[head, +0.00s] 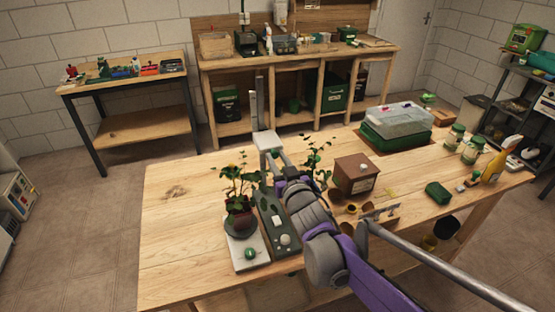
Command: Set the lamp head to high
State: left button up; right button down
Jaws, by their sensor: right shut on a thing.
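The lamp's upright post (259,100) rises at the back edge of the wooden table. A pale block (267,140) at the post looks like the lamp head, set low on it. My right gripper (274,158) reaches from the lower right across the table and is shut at this block. The fingertips are small and partly hidden by my own wrist, so the exact grip is hard to see. A grey-green panel (268,214) with pale knobs lies in front of the post, partly behind my arm. My left gripper is not in view.
A potted plant (240,221) stands left of the panel, and another plant (316,160) is close right of my wrist. A brown box (355,174) and a green bin with a clear lid (396,130) stand further right. The table's left part is clear.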

pick_arm(q)
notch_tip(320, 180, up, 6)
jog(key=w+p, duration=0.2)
jog(key=p, duration=0.2)
pick_arm(e)
notch_tip(320, 180, up, 13)
jog(key=shift+f, duration=0.2)
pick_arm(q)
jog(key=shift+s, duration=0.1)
pick_arm(e)
jog(key=c, duration=0.6)
grip_release()
jog(key=shift+c, duration=0.2)
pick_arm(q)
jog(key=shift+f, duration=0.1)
pick_arm(e)
jog(key=shift+f, duration=0.1)
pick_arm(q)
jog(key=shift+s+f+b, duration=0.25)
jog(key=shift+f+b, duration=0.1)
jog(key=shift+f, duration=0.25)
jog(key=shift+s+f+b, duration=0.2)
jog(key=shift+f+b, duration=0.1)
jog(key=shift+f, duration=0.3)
pick_arm(e)
jog(key=v, duration=1)
jog(key=shift+s+d, duration=0.15)
jog(key=shift+s, duration=0.25)
